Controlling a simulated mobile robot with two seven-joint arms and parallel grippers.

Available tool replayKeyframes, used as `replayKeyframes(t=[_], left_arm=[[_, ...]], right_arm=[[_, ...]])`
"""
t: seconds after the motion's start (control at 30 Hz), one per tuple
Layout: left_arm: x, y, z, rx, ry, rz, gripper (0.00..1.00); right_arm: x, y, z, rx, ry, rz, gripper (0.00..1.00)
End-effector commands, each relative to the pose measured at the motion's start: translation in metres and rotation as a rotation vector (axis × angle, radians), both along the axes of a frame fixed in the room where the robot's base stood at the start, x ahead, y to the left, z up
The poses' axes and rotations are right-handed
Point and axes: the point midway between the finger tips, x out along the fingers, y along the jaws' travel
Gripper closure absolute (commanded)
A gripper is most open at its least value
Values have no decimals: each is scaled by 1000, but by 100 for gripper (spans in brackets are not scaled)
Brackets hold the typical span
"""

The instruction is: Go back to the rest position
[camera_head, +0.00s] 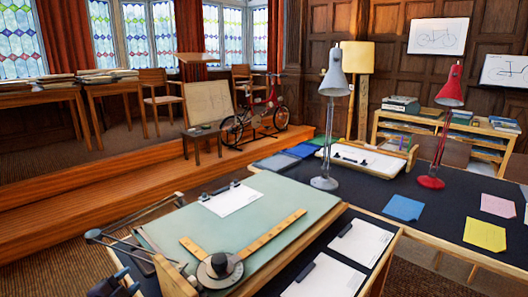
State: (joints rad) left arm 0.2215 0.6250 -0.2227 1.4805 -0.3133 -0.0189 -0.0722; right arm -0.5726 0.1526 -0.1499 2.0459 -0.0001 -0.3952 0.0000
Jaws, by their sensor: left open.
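My left gripper (115,284) shows as a small dark shape at the bottom left edge, partly cut off by the frame. It is open and appears to hold nothing. It is at the near left corner of the green drafting board (190,232), beside the drafting machine's arm; I cannot tell whether it touches anything. My right gripper is not in view.
A drafting machine with a round head (220,267) and wooden rulers (270,237) lies on the board. A grey lamp (325,182) and a red lamp (431,181) stand on the dark desk (375,198). Wooden steps (90,205) and open floor lie left.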

Motion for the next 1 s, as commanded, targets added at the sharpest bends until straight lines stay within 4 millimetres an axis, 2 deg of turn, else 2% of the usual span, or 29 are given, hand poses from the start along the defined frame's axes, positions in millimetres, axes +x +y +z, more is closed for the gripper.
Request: replayKeyframes(t=[0.03,0.1,0.4,0.6,0.67,0.8,0.9,1.0], left_arm=[[-21,-17,-12,-90,40,29,58],[-49,-36,-25,-208,101,76,58],[-172,-91,-62,-604,330,250,58],[-248,-107,-74,-772,415,354,58],[-267,-109,-79,-800,434,385,58],[-308,-108,-100,-828,488,458,58],[-325,-107,-108,-834,513,487,58],[-334,-106,-112,-831,526,498,58]], right_arm=[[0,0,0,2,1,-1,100],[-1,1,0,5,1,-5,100],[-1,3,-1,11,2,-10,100],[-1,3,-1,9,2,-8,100],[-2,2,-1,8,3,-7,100],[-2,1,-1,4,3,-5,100],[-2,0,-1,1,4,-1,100],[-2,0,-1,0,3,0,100]])
